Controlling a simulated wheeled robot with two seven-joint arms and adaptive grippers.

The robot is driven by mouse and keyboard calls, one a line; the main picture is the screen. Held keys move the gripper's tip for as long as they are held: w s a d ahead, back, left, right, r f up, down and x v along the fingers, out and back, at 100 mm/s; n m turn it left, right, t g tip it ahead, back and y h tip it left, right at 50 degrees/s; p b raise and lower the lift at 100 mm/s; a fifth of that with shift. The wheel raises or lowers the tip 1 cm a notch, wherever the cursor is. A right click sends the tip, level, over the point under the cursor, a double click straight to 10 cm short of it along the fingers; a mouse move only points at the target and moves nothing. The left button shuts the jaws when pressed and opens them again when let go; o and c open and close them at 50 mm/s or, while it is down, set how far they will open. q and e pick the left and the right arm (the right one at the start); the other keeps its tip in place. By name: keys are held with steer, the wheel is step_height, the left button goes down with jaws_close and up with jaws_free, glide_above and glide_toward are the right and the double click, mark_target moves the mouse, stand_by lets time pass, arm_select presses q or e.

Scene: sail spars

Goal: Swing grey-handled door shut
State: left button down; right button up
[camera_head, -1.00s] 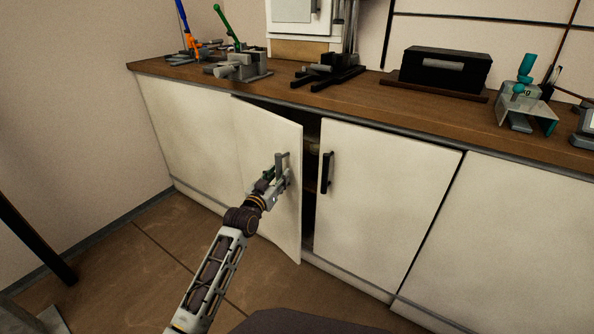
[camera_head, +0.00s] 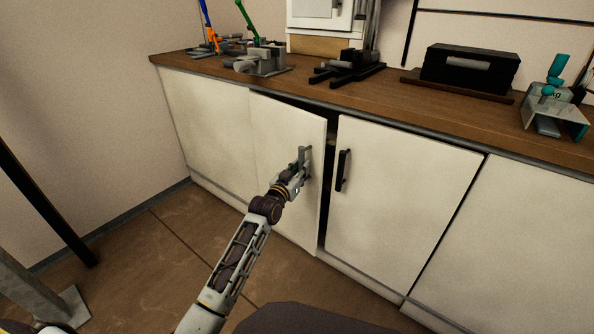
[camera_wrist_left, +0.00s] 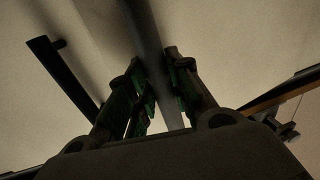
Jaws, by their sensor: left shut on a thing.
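The grey-handled door (camera_head: 285,130) is a white cabinet door under the counter, standing a little ajar with a narrow dark gap on its right side. Its grey upright handle (camera_head: 305,158) is near the door's right edge. My left gripper (camera_head: 300,170) is shut on this handle. In the left wrist view, the two green-padded fingers (camera_wrist_left: 155,90) stand on either side of the grey bar (camera_wrist_left: 146,45). My right gripper is not in view.
A neighbouring white door (camera_head: 400,190) with a black handle (camera_head: 343,170) is just right of the gap. The brown counter (camera_head: 420,105) above holds tools, a black box (camera_head: 468,70) and a teal-topped device (camera_head: 555,95). The floor in front is clear.

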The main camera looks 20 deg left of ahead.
mark_target(312, 163)
arm_select(q)
steer(key=shift+w+d+r, duration=0.1)
steer(key=shift+w+d, duration=0.4)
steer(key=shift+w, duration=0.35)
steer(key=shift+w+d, duration=0.45)
steer(key=shift+w, duration=0.4)
steer(key=shift+w+d+r, duration=0.1)
steer(key=shift+w+d, duration=0.4)
steer(key=shift+w, duration=0.35)
steer(key=c, duration=1.3)
jaws_free()
steer(key=shift+f, duration=0.1)
steer(key=shift+c, duration=0.2)
steer(key=shift+o, duration=0.7)
steer(key=shift+d, duration=0.1)
steer(key=shift+s+f, duration=0.1)
steer(key=shift+s, duration=0.05)
steer(key=s+a, duration=0.2)
steer(key=s, duration=0.9)
steer(key=shift+s, duration=0.3)
